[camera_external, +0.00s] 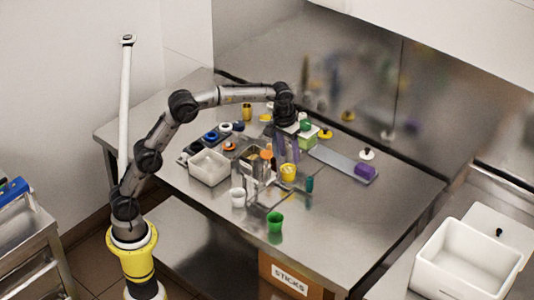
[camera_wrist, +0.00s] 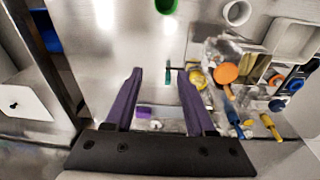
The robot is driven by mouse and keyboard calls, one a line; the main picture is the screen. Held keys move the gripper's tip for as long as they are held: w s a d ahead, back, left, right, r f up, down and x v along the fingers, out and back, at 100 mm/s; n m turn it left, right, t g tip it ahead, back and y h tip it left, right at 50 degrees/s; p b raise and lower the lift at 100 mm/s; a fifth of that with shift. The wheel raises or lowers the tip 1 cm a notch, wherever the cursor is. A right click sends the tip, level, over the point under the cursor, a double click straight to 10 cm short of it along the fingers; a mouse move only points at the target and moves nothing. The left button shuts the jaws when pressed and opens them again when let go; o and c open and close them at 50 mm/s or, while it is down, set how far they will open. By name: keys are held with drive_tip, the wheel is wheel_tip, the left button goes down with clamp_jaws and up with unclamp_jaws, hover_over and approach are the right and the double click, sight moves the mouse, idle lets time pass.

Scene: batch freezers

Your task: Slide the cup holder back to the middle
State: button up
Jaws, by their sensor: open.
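A purple block (camera_external: 365,171), which appears to be the cup holder, sits at the right end of a long grey rail (camera_external: 335,159) near the back of the steel table. In the wrist view the purple block (camera_wrist: 144,112) shows between my finger outlines, closer to the left finger. My gripper (camera_external: 287,158) has purple fingers and points down, to the left of the block in the external view. The fingers of my gripper (camera_wrist: 158,72) are spread apart with nothing held. The wrist mount hides part of the rail area.
A yellow cup (camera_external: 288,172), a teal item (camera_external: 309,184), a white cup (camera_external: 238,197) and a green cup (camera_external: 275,222) stand near my gripper. A white bin (camera_external: 209,167) is left. Small knobbed items stand behind the rail. The table's front right is clear.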

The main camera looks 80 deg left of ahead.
drive_tip(key=shift+t, duration=0.3)
drive_tip(key=shift+s+d+r, duration=0.4)
drive_tip(key=shift+s+r, duration=0.05)
drive_tip(key=shift+r, duration=0.3)
drive_tip(key=shift+s+d+r, duration=0.4)
drive_tip(key=shift+r, duration=0.4)
drive_tip(key=shift+s+d+r, duration=0.4)
drive_tip(key=shift+s+r, duration=0.05)
drive_tip(key=shift+r, duration=0.3)
drive_tip(key=s+d+r+m+t, duration=0.1)
drive_tip(key=s+d+r, duration=0.35)
drive_tip(key=s, duration=0.25)
drive_tip(key=s+d+r+m+t, duration=0.25)
drive_tip(key=s+r, duration=0.25)
drive_tip(key=s, duration=0.3)
drive_tip(key=s+d+f+m, duration=0.2)
drive_tip(key=s+f, duration=0.4)
drive_tip(key=s, duration=0.2)
drive_tip(key=s+d+f+m, duration=0.1)
drive_tip(key=s+f+m, duration=0.2)
drive_tip(key=s+f, duration=0.4)
drive_tip(key=shift+s+d, duration=0.4)
drive_tip(key=shift+s, duration=0.85)
